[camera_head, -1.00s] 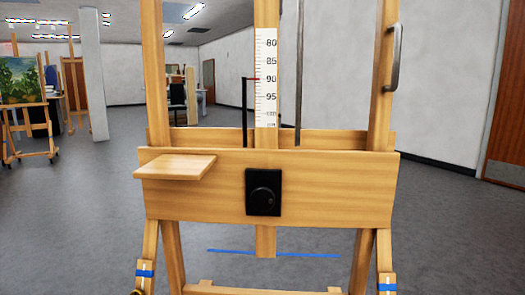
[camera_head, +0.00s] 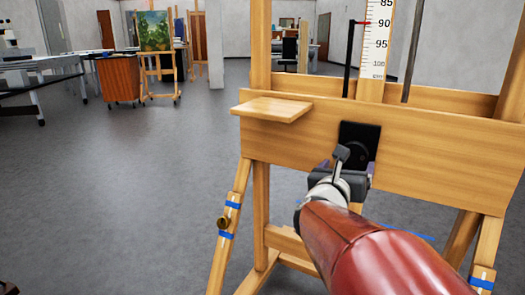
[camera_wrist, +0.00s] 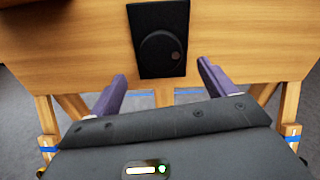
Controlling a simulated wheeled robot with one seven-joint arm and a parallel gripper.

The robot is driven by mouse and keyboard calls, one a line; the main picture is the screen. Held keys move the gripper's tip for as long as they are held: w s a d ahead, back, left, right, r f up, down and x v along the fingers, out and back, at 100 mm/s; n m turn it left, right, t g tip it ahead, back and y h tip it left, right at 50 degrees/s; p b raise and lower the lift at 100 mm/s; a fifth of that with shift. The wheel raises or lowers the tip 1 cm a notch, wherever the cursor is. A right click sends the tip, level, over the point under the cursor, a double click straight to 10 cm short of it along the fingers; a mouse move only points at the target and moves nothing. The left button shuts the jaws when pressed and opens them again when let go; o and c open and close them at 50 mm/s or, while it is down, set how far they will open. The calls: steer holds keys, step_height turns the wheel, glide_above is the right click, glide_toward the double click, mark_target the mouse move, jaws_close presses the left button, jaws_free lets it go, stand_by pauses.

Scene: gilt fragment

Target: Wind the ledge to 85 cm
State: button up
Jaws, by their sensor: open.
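The wooden easel's broad horizontal board (camera_head: 430,165) carries a small flat shelf (camera_head: 272,109) at its left. A black plate (camera_head: 368,134) with a round crank knob is set in the board; my arm partly covers it in the head view. In the wrist view the round knob (camera_wrist: 157,52) shows whole, with a small pin at its right. The white scale (camera_head: 378,40) reads in steps of five, and the red pointer (camera_head: 360,22) is near the 90 mark. My gripper (camera_wrist: 162,69) is open and empty. Its two purple fingers stand below and either side of the knob, apart from it.
The easel's front legs (camera_head: 229,225) bear blue tape, and the left one has a brass knob. A dark rod (camera_head: 413,50) stands behind the board. Another easel with a painting (camera_head: 154,32), a cabinet and tables stand at the back left. The grey floor at left is clear.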

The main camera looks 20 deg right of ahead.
mark_target(353, 157)
steer(key=x, duration=0.7)
steer(key=shift+w+d+p, duration=0.1)
steer(key=shift+d+p, duration=0.25)
steer(key=shift+c, duration=0.4)
steer(key=c, duration=0.9)
steer(key=shift+f+n+b, duration=0.1)
steer(key=shift+n+b, duration=0.2)
steer(key=shift+b, duration=0.05)
